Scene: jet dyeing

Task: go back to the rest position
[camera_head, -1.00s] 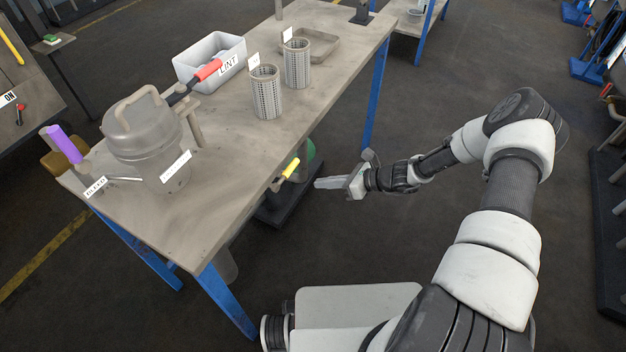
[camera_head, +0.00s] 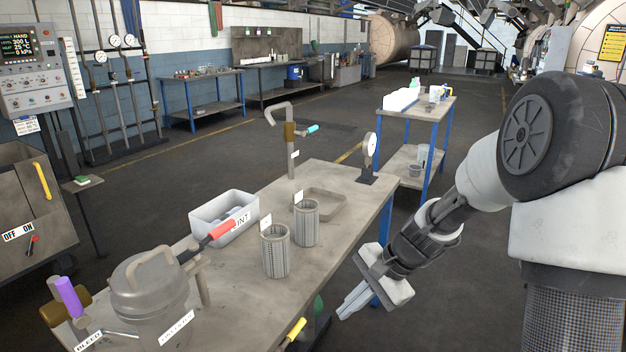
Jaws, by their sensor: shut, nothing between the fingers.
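My gripper (camera_head: 352,303) is at the end of my arm, right of centre in the head view. Its fingers are together and empty, pointing down and to the left. It hangs in the air by the right edge of the workbench (camera_head: 235,295), apart from everything on it as far as I can see. My arm comes in from the right side of the picture.
The bench carries a lidded grey pot (camera_head: 150,290), a white LINT bin (camera_head: 222,219), two perforated cylinders (camera_head: 276,252) (camera_head: 306,224), a shallow tray (camera_head: 322,203), a tap post (camera_head: 290,150) and a dial gauge (camera_head: 369,150). A blue-legged cart (camera_head: 424,108) stands behind. Floor beyond is open.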

